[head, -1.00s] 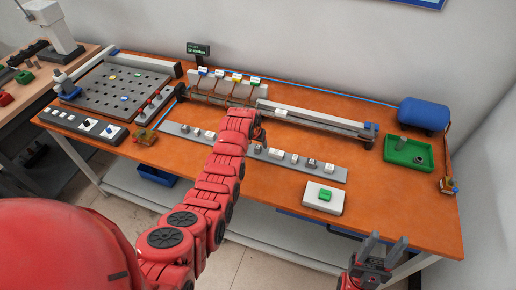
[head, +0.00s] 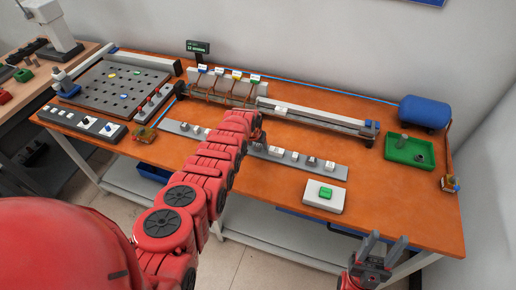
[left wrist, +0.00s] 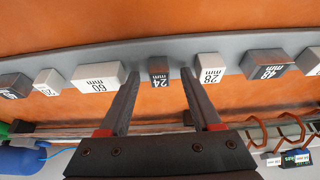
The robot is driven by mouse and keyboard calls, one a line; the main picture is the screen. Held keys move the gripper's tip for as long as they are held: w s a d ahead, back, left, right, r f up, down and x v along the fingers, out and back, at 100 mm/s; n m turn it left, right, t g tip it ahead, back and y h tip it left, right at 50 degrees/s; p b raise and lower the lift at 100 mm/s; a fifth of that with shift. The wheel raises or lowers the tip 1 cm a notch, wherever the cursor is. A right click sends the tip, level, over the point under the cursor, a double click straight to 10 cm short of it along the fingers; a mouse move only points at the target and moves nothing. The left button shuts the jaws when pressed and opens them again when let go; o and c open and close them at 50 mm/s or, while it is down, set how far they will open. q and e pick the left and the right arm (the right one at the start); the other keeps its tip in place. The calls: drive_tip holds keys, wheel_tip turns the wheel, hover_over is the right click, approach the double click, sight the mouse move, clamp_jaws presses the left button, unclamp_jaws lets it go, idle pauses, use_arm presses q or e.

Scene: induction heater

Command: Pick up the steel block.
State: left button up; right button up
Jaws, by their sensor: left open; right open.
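Several small labelled blocks stand in a row on a grey strip (head: 339,174). In the left wrist view, a dark grey, steel-looking block marked 24 mm (left wrist: 159,78) stands between the open fingers of my left gripper (left wrist: 161,73), apart from both fingertips. A larger dark block marked 48 mm (left wrist: 266,63) stands to the right. Paler blocks marked 60 mm (left wrist: 98,76) and 28 mm (left wrist: 210,67) flank the 24 mm block. In the head view my left arm hides that part of the row. My right gripper (head: 377,247) is open and empty at the table's front edge.
A white pad with a green button (head: 325,194) lies in front of the strip. A long rail (head: 316,118) with coils runs behind it. A green tray (head: 424,154) and a blue tank (head: 424,113) are at the right. Bare orange tabletop lies around the pad.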

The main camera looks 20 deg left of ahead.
use_arm(q)
clamp_jaws()
idle(0.5)
